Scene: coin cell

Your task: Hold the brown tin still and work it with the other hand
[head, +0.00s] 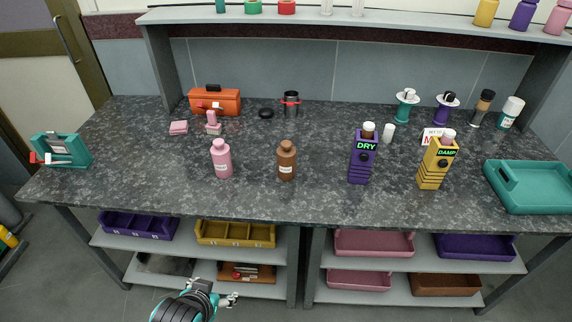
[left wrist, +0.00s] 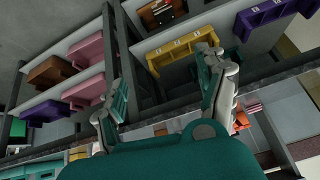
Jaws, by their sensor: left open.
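The brown tin (head: 287,162), bottle-shaped with a cap and a pale label, stands upright near the middle of the dark speckled worktop. A similar pink one (head: 221,160) stands to its left, apart from it. My left gripper (head: 227,285) is open and empty, low in front of the bench, far from the tin. In the left wrist view my left gripper (left wrist: 163,75) has its fingers spread with nothing between them. The brown tin cannot be made out there. My right gripper is not in view.
Purple DRY box (head: 361,162) and yellow DAMP box (head: 435,165) stand right of the tin; a teal tray (head: 530,188) lies at far right. An orange toolbox (head: 214,101) and black cup (head: 291,106) are behind. Shelves below hold bins, including a yellow one (head: 235,234).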

